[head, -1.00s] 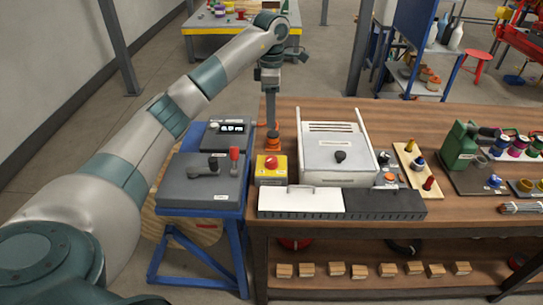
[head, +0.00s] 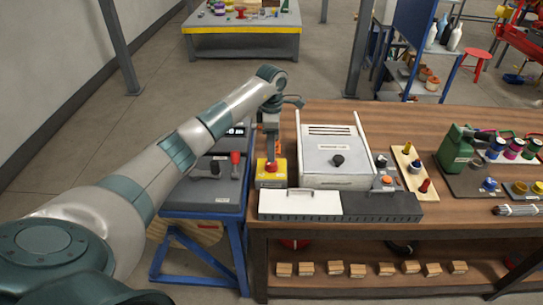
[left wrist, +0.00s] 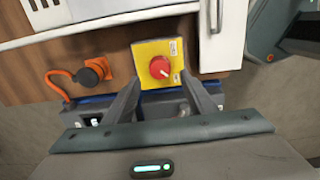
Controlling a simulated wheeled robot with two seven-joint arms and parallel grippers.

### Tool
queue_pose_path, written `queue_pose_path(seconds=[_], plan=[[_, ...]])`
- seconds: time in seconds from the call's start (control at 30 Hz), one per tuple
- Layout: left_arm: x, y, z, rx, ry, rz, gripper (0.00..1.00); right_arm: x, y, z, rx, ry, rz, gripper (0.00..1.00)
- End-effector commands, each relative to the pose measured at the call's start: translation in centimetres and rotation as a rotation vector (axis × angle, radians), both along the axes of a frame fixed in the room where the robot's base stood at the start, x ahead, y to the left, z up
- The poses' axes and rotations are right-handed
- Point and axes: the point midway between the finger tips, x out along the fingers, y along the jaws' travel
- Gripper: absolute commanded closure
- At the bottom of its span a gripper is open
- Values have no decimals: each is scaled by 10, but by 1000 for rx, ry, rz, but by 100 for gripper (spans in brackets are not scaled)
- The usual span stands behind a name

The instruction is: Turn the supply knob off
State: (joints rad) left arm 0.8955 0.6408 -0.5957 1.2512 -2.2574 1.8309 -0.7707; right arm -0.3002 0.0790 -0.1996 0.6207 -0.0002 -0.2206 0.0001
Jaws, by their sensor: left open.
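The supply knob appears to be the red knob (left wrist: 160,67) on a yellow box (left wrist: 146,49). A white mark on it points toward the lower of two small labels, whose text is too small to read. In the head view the yellow box (head: 270,182) stands at the table's left end, its red knob (head: 271,168) partly behind my gripper. My left gripper (head: 271,157) points down just above the knob. In the left wrist view its two fingers are apart, one on each side of the knob's line, with nothing between them. Contact cannot be told. My right gripper is not in view.
A grey cabinet (head: 335,150) with a black knob stands right of the yellow box. A white lid (head: 300,203) lies in front. A grey panel with a red lever (head: 235,158) is on the left. An orange fitting with a black cap (left wrist: 92,72) sits nearby.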

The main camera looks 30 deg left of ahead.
Motion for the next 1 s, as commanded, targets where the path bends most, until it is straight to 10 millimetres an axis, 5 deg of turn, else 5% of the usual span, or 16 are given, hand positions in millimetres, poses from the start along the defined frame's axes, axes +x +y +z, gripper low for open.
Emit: queue_pose_path(seconds=[0.4, 0.8, 1.0], plan=[[0, 0, -54, -1, 1, 0, 49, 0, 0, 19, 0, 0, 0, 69], [0, 0, -60, 0, 0, 0, 49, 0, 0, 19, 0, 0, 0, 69], [0, 0, -59, 1, -1, 0, 90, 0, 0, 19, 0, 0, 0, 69]])
